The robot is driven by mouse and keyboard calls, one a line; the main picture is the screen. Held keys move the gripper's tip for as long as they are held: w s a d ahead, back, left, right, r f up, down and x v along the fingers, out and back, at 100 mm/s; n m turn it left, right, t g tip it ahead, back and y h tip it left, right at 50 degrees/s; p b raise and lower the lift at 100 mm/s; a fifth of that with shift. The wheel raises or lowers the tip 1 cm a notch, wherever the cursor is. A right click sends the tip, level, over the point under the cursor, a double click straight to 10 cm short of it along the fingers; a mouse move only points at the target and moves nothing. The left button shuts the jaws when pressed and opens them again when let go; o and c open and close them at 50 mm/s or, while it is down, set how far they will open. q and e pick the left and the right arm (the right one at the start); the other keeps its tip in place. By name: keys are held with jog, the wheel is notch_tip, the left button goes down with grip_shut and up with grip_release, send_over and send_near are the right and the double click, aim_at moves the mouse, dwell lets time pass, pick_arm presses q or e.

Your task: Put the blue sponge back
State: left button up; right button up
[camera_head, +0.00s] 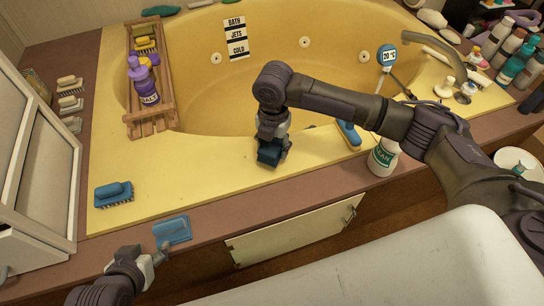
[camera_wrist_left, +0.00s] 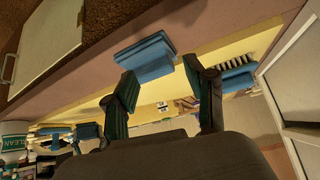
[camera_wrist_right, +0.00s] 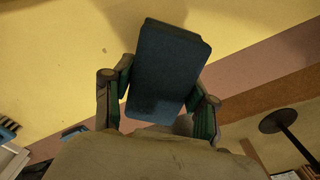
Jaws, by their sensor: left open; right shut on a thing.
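A dark blue sponge (camera_head: 268,156) is between the fingers of my right gripper (camera_head: 272,146), over the tub's yellow front ledge. In the right wrist view this sponge (camera_wrist_right: 168,65) sticks out past both fingertips, and the gripper is shut on it. A lighter blue sponge (camera_head: 172,230) lies at the front edge of the brown counter. My left gripper (camera_head: 155,254) is open and empty just in front of that sponge. In the left wrist view the lighter sponge (camera_wrist_left: 145,58) shows just beyond the spread fingers, not gripped.
A blue brush (camera_head: 113,195) lies on the ledge's left corner. A wooden rack (camera_head: 165,118) holds a purple bottle (camera_head: 145,82) and a yellow brush. A white bottle (camera_head: 383,157) stands right of my right gripper.

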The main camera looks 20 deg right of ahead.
pick_arm(q)
jog(key=shift+w+d+r+t, duration=0.2)
jog(key=shift+w+r+t, duration=0.1)
jog(key=shift+w, duration=0.3)
pick_arm(e)
jog(key=shift+w+a+f, duration=0.1)
jog(key=shift+f, duration=0.2)
pick_arm(q)
jog(key=w+r+t, duration=0.1)
jog(key=w+d+r+t+b, duration=0.1)
jog(key=w, duration=0.1)
jog(key=w+r+t+h, duration=0.1)
jog(key=shift+w+d+r+b, duration=0.2)
jog(key=shift+d+r+b, duration=0.1)
jog(key=shift+d+r, duration=0.1)
pick_arm(e)
notch_tip(320, 180, down, 3)
jog(key=shift+f, duration=0.15)
pick_arm(q)
jog(key=shift+w+d+r+t, duration=0.1)
jog(key=shift+w+r+t, duration=0.1)
jog(key=shift+r+t, duration=0.25)
pick_arm(e)
jog(key=shift+f, duration=0.15)
pick_arm(q)
jog(key=shift+f, duration=0.1)
jog(key=shift+s+f, duration=0.1)
jog(key=shift+f, duration=0.05)
pick_arm(e)
jog(key=o, duration=0.9)
